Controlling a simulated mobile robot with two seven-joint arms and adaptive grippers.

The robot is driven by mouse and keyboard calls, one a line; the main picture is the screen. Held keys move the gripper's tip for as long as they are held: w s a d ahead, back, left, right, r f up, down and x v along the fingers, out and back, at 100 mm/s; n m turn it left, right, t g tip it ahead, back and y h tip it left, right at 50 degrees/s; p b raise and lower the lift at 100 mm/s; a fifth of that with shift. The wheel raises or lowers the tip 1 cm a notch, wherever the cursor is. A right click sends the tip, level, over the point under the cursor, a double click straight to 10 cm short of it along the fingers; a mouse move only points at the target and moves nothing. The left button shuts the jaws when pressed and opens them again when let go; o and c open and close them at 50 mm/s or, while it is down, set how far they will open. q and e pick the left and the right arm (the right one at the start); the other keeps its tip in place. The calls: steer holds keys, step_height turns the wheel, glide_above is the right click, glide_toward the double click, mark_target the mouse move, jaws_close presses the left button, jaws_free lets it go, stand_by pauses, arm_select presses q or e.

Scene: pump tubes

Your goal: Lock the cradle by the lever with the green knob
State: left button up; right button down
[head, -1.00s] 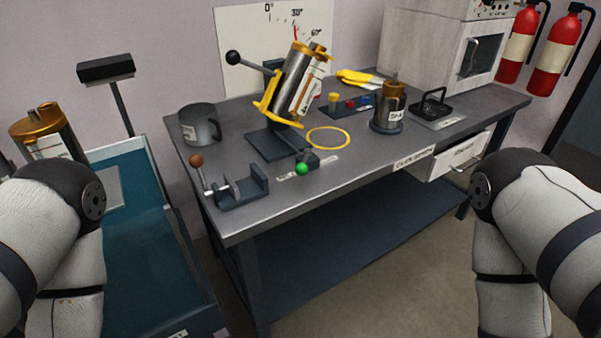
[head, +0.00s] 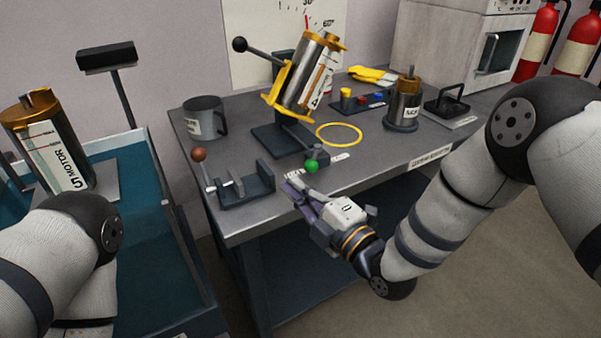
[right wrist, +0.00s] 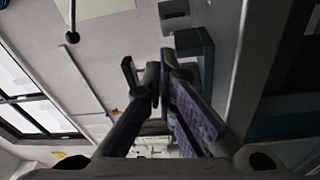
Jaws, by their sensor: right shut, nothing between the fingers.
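The cradle (head: 278,106) stands on the bench and holds a steel tube (head: 304,72) with yellow end rings, tilted. A lever with a green knob (head: 311,166) sits at the front of the cradle's base. My right gripper (head: 290,188) is shut and empty over the bench's front edge. It is a little left of and nearer than the green knob, apart from it. The gripper's purple fingers (right wrist: 160,85) also show in the right wrist view, where I cannot make out the green knob. My left gripper is out of view; only its arm shows at the left.
A clamp (head: 245,190) with a brown knob lies left of the gripper. A grey mug (head: 205,118), a yellow ring (head: 339,134) and a pump part (head: 405,105) stand on the bench (head: 370,168). A black-knobbed lever (head: 240,45) sticks out left of the cradle.

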mark_target(314, 158)
steer(key=x, duration=0.5)
steer(key=shift+w+a+f+b, duration=0.25)
steer(key=shift+w+b, duration=0.05)
steer(key=shift+b, duration=0.05)
steer(key=d, duration=0.3)
steer(key=shift+w+f, duration=0.15)
steer(key=shift+w, duration=0.2)
steer(key=shift+w+d+f, duration=0.15)
steer(key=shift+d, duration=0.35)
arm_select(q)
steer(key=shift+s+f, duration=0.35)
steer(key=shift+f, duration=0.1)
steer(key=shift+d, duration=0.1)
arm_select(e)
steer(key=shift+d, duration=0.1)
